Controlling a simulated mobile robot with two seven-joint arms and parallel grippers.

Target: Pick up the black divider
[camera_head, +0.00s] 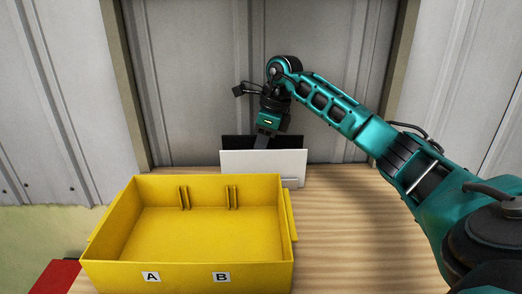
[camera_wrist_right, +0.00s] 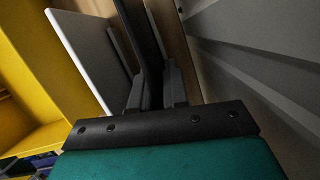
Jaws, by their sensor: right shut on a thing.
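The black divider (camera_head: 236,142) stands upright on the table behind a white divider (camera_head: 263,165) in the head view. My right gripper (camera_head: 263,141) reaches down onto its top edge from above. In the right wrist view the black divider (camera_wrist_right: 142,35) runs between the two fingers of my right gripper (camera_wrist_right: 154,85), which is shut on it. The white divider (camera_wrist_right: 88,58) stands beside it, apart from the fingers. The lower part of the black divider is hidden behind the white one in the head view. My left gripper is not in view.
A yellow bin (camera_head: 190,266) with labels A and B and slot ribs inside stands empty at the front left. The wooden table (camera_head: 345,235) is clear to the right. A grey corrugated wall (camera_head: 200,80) rises close behind the dividers. Something red (camera_head: 58,277) shows at bottom left.

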